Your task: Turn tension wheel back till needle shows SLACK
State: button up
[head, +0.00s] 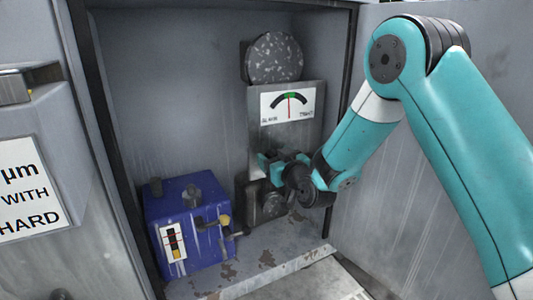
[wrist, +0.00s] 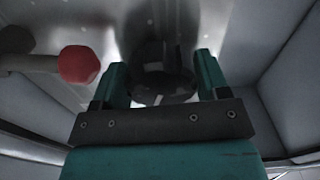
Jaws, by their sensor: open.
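The gauge (head: 291,103) is a white dial on a grey metal plate inside the cabinet. Its red needle points about straight up at the green part of a black arc, midway between blurred labels at left and right. My gripper (head: 268,168) is just below the gauge, in front of the plate. In the wrist view its two teal fingers are apart, on either side of a dark round part (wrist: 160,85), which may be the tension wheel. I cannot tell whether they touch it. In the head view my gripper hides that spot.
A red knob (wrist: 78,64) on a grey lever is left of the fingers. A speckled disc (head: 274,58) is above the gauge. A blue box (head: 192,225) with a small indicator and a yellow-tipped lever stands at lower left. The cabinet walls are close on both sides.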

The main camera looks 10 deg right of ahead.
jog(key=shift+a, duration=0.1)
jog(key=shift+c, duration=0.4)
jog(key=c, duration=0.6)
jog(key=shift+o, duration=0.2)
jog(key=shift+f+n+b, duration=0.1)
jog(key=shift+n+b, duration=0.2)
jog(key=shift+b, duration=0.1)
jog(key=n+b, duration=0.3)
jog(key=shift+a+f, duration=0.1)
jog(key=shift+a, duration=0.05)
jog(key=shift+n+b, duration=1.25)
jog(key=shift+n, duration=0.85)
jog(key=o, duration=0.6)
